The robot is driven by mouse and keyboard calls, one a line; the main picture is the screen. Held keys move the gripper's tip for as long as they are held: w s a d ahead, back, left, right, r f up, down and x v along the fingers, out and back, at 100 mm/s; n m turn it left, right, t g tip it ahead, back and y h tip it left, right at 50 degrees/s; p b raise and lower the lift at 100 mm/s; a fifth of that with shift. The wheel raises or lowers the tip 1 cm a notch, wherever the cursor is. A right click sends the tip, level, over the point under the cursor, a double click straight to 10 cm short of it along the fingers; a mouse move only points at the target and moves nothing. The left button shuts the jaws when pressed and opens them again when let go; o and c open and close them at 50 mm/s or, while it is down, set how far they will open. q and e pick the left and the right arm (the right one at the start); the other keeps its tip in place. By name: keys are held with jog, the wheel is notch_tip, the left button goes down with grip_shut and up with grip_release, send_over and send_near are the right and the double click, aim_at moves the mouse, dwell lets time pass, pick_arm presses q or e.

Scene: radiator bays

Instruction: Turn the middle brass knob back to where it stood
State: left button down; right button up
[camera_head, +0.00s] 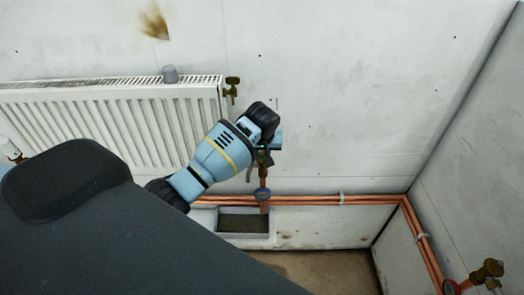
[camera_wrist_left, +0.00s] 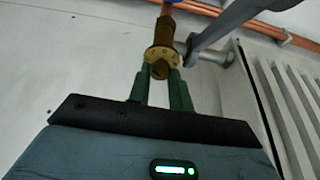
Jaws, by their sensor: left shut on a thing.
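The middle brass knob (camera_wrist_left: 161,53) shows in the left wrist view between two green fingers, at the end of a brass fitting on a copper pipe. My left gripper (camera_wrist_left: 160,80) is shut on it from the front. In the head view the brass fitting (camera_head: 263,158) stands just beyond the left gripper (camera_head: 265,145), whose body hides much of the knob. Another brass knob (camera_head: 231,88) is at the radiator's upper right, and another (camera_head: 488,270) is at the lower right. My right gripper is not in view.
Copper pipes (camera_head: 335,200) run along the wall, with a blue-rimmed round part (camera_head: 262,194) below the knob. A grey bar (camera_wrist_left: 235,18) passes close beside the fitting. The wall to the right is clear.

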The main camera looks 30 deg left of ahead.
pick_arm(q)
jog(key=n, duration=0.1)
jog(key=n+g+y, duration=0.1)
jog(key=n, duration=0.2)
jog(key=shift+w+d+n, duration=0.15)
jog(key=shift+d+n, duration=0.1)
jog(key=shift+n, duration=0.05)
jog(key=shift+w+n+g+y, duration=0.1)
jog(key=shift+n+g+y, duration=0.3)
jog(key=shift+n, duration=0.7)
jog(key=shift+n+g+y, duration=0.1)
jog(key=shift+n+g, duration=0.5)
jog(key=shift+n, duration=0.5)
jog(key=c, duration=1.3)
grip_release()
jog(key=shift+v, duration=3.9)
